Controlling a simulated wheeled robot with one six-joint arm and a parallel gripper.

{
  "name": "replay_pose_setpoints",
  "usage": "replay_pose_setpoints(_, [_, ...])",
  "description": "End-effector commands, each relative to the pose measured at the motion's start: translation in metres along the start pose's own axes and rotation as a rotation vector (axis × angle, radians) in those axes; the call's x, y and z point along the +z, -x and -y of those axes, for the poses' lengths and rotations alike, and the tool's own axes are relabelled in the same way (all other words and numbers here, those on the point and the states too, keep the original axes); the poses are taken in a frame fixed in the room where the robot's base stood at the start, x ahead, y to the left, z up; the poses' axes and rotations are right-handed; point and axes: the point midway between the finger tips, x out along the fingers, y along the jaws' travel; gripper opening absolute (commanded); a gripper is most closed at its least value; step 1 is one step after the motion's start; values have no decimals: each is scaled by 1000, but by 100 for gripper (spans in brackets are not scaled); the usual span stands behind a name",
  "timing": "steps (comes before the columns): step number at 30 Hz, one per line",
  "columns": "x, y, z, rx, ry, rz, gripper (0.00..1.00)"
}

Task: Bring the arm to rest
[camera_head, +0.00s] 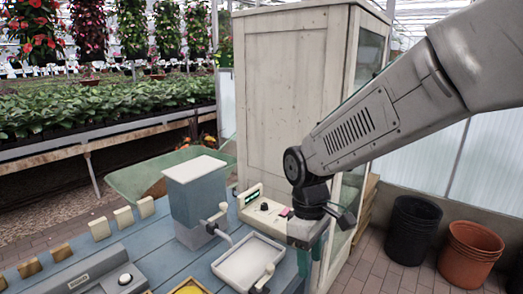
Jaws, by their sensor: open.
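My arm reaches in from the upper right, its forearm slanting down to a dark wrist. My gripper (311,256) hangs below the wrist, pointing down at the right end of the blue-grey table (190,258). Its fingers are apart, and I see nothing held between them. The fingertips are small and partly overlap the table edge and cabinet behind, so I cannot tell their exact height.
A tall wooden cabinet (290,90) is behind. Black (412,230) and orange (468,252) pots stand right.

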Motion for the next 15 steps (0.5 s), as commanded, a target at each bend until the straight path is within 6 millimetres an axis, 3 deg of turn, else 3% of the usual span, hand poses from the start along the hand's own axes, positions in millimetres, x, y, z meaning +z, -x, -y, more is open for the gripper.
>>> replay_pose_setpoints(3, [51, 19, 7, -3, -201, -12, 46])
replay_pose_setpoints(9, [137, 40, 27, -5, -545, -49, 46])
replay_pose_setpoints(15, [206, 46, 51, 6, -801, -122, 46])
